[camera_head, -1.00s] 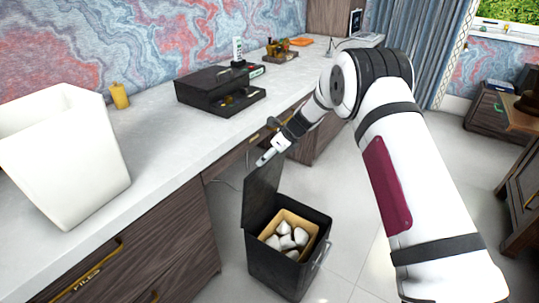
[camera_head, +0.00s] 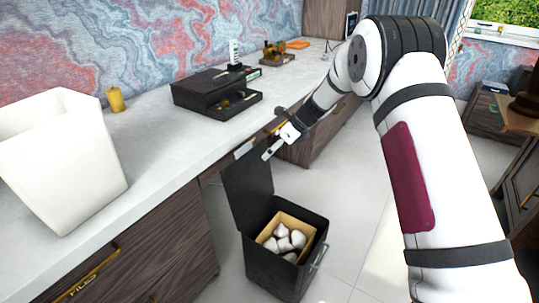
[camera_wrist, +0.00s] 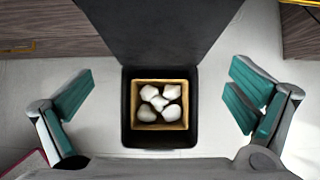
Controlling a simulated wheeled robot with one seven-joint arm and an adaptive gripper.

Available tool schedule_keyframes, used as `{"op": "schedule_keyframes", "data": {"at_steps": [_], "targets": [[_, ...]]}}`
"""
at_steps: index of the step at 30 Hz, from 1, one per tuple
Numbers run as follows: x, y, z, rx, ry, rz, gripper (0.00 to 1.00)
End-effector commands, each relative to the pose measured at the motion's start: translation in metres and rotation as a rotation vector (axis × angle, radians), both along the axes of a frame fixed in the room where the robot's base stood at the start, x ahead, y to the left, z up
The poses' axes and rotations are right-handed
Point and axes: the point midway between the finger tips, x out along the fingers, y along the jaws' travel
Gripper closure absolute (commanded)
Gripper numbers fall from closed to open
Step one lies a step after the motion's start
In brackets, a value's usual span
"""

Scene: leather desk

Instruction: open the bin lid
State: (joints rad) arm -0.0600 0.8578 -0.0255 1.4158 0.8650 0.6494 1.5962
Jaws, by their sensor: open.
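The black bin (camera_head: 274,272) stands on the floor beside the desk. Its lid (camera_head: 248,188) is raised and stands up at the bin's back left side, tilted a little past upright. Inside the bin is a tan liner (camera_wrist: 160,85) with several white crumpled pieces (camera_wrist: 158,100). My gripper (camera_head: 272,148) is just above the lid's top edge in the head view; I cannot tell whether it touches. In the wrist view my gripper (camera_wrist: 160,103) has its teal-padded fingers spread wide to either side of the bin, with nothing between them held.
A white open container (camera_head: 62,165) stands on the desk top (camera_head: 165,130) at the left. A black organizer (camera_head: 215,92) and a yellow candle (camera_head: 115,99) are farther back. Desk drawers (camera_head: 160,240) are left of the bin. Floor (camera_head: 345,240) right of the bin is clear.

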Motion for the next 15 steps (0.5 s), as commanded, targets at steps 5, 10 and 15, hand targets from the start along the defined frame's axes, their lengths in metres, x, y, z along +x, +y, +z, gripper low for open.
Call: {"op": "schedule_keyframes", "data": {"at_steps": [5, 10, 15], "targets": [[-0.011, -0.015, 0.027, 0.000, -0.002, 0.000, 0.00], [-0.016, -0.022, 0.040, 0.000, 0.000, 0.001, 0.00], [-0.018, -0.024, 0.042, 0.000, 0.001, 0.001, 0.00]]}}
